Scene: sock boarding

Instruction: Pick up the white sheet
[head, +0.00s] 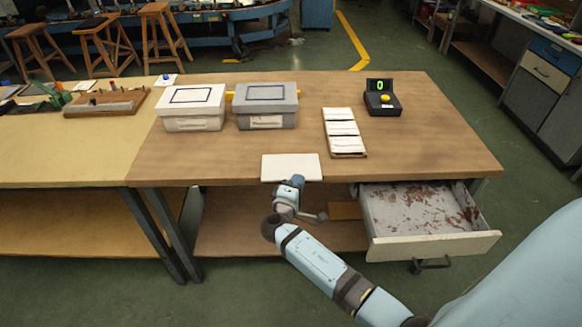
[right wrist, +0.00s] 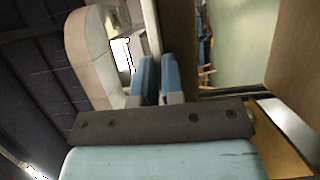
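The white sheet (head: 291,167) lies flat at the front edge of the brown table, its front edge about level with the table edge. My right gripper (head: 293,182) is at the front of the table, just below the sheet's front edge; in the head view I cannot tell whether it touches. In the right wrist view its two blue fingers (right wrist: 158,82) stand a small gap apart, with nothing clearly seen between them. I cannot make out the sheet for certain in that view. My left gripper is not in view.
An open drawer (head: 424,237) juts out at the right. The tabletop right of the cards is clear.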

